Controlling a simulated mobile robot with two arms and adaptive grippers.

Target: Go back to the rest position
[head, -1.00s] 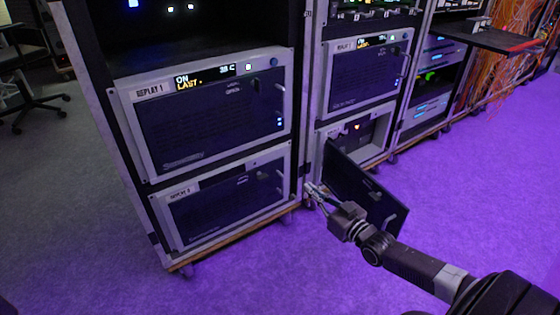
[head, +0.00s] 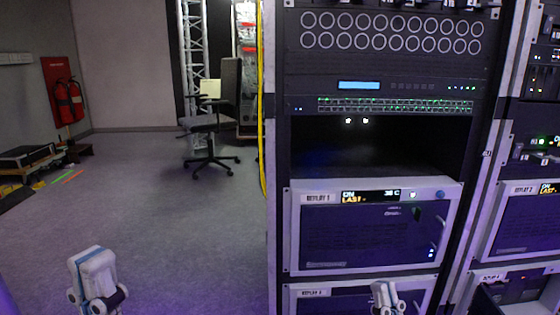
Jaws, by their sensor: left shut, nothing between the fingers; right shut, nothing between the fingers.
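My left gripper (head: 95,280) is at the bottom left of the head view, over the grey floor. It is shut and holds nothing. My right gripper (head: 386,297) is at the bottom, right of centre, in front of the lower unit (head: 312,293) of the near rack. It is shut and empty, and the picture's edge cuts off the arm behind it.
The near rack (head: 272,200) stands right of centre with the REPLAY 1 unit (head: 365,240) shut. At the bottom right, a dark open door (head: 512,300) sticks out from a lower unit. A chair (head: 212,130) and fire extinguishers (head: 68,102) are far off. The left floor is open.

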